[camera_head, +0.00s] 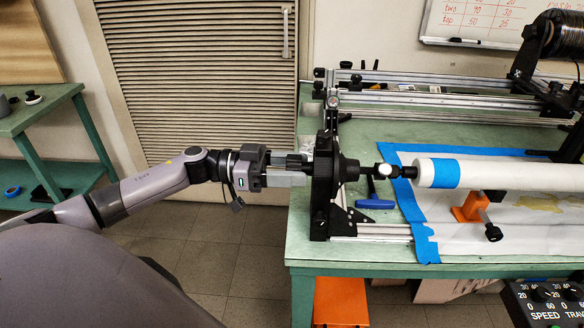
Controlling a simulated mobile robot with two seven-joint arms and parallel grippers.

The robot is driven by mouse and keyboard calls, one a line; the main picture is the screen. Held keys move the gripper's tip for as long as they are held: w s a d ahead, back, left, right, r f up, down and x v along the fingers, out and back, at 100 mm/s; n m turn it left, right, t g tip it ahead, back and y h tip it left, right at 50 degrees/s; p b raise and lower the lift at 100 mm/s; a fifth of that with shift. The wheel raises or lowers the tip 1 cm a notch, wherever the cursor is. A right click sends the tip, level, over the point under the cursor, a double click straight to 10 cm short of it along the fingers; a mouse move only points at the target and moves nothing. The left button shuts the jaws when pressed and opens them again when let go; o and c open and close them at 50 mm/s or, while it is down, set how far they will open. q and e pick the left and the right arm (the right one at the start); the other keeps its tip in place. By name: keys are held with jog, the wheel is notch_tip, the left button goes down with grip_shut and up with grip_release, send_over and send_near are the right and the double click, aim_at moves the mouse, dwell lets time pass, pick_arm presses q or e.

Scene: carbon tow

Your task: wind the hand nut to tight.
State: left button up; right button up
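My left gripper (303,169) reaches in from the left, level, with its fingertips at the left face of the black headstock (321,200) on the green bench. My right gripper is not in view.
A blue-handled tool (375,203) lies on the green bench (375,257) below the shaft. An orange support (471,208) stands under the tube. Metal rails (430,92) run along the back. A control box (545,303) is at lower right. The floor left of the bench is clear.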

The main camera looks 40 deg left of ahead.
pick_arm(q)
jog(key=shift+c, duration=1.3)
